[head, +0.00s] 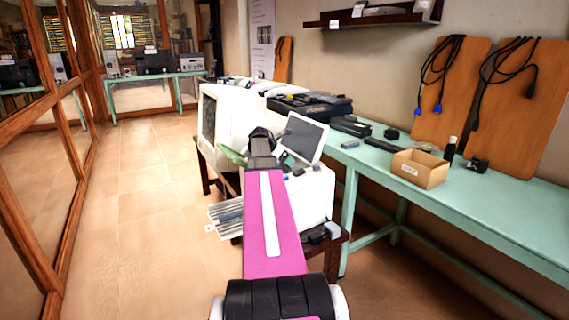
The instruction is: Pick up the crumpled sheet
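I cannot make out a crumpled sheet for certain in the head view. A small green, leaf-like piece (233,155) shows just left of my arm's far end, partly hidden; I cannot tell what it is. My pink arm reaches forward over the low dark table. My gripper (262,137) is at its dark far end, in front of the old computer gear. Its fingers are too small and too hidden to tell open from shut, and I see nothing clearly held.
A beige monitor (222,118) and a tilted grey screen (304,137) stand beside my arm. A green table (470,195) on the right holds an open cardboard box (420,169) and dark devices. Glazed wooden panels line the left. The tiled floor (140,210) between is clear.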

